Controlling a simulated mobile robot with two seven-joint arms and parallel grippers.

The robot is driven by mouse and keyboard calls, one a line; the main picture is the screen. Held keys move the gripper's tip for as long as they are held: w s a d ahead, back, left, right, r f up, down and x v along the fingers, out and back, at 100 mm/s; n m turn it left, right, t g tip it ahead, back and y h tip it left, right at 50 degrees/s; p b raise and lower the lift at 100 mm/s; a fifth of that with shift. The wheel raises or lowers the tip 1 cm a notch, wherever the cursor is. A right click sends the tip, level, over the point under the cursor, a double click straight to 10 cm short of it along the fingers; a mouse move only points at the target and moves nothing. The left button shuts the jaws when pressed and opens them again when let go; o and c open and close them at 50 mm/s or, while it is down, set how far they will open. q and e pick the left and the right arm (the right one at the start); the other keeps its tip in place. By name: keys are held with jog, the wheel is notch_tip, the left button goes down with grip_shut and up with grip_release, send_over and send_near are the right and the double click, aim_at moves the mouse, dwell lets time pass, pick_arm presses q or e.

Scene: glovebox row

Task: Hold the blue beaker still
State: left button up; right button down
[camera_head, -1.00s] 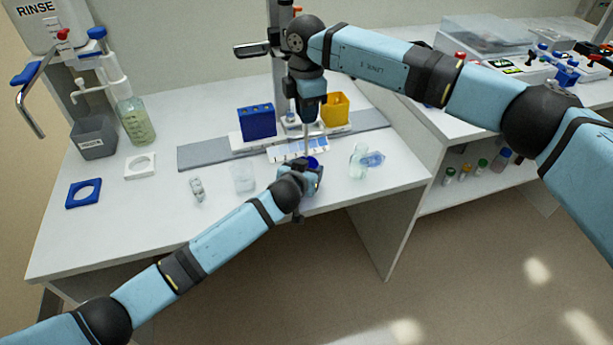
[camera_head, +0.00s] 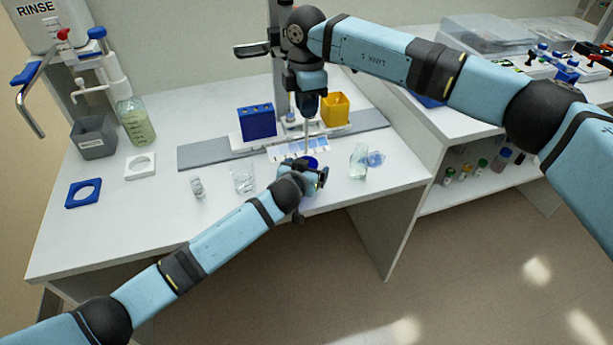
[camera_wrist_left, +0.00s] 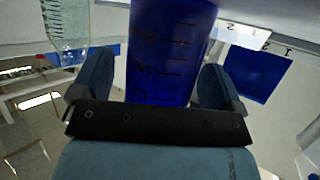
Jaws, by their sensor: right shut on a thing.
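The blue beaker (camera_wrist_left: 172,50) stands upright between the fingers of my left gripper (camera_wrist_left: 160,85) in the left wrist view, with dark graduation marks on its wall. The fingers are open around it, with a gap at the left side. In the head view the beaker (camera_head: 311,162) is mostly hidden behind my left gripper (camera_head: 315,174) near the table's front edge. My right gripper (camera_head: 307,108) points down above it, shut on a thin rod (camera_head: 307,138) that reaches down towards the beaker.
Clear glassware (camera_head: 243,178) stands left of my left gripper, and a clear flask (camera_head: 358,161) stands right. Behind are a blue rack (camera_head: 257,122) and a yellow container (camera_head: 336,108). The table's front left is clear.

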pick_arm(q)
jog(key=v, duration=1.2)
jog(key=s+a+f+g, duration=0.1)
jog(key=s+a+f, duration=0.35)
jog(key=s, duration=0.45)
jog(key=s+a+f+n+y, duration=0.1)
jog(key=s+a+f, duration=0.35)
jog(key=s, duration=0.35)
jog(key=s+a+f+g, duration=0.1)
jog(key=s+a+f, duration=0.4)
jog(key=s, duration=0.4)
pick_arm(e)
jog(key=s+d+m, duration=1)
jog(key=d+m, duration=0.1)
jog(key=d, duration=0.1)
jog(key=s+d+m, duration=0.9)
jog(key=d+m, duration=0.2)
jog(key=d, duration=0.2)
pick_arm(q)
notch_tip(320, 180, up, 18)
jog(key=a+p, duration=0.2)
jog(key=p, duration=2)
jog(key=shift+s+f, duration=0.25)
jog(key=shift+s, duration=0.15)
pick_arm(e)
notch_tip(320, 180, up, 17)
jog(key=w, duration=0.2)
jog(key=shift+w+a, duration=0.35)
jog(key=shift+a, duration=0.05)
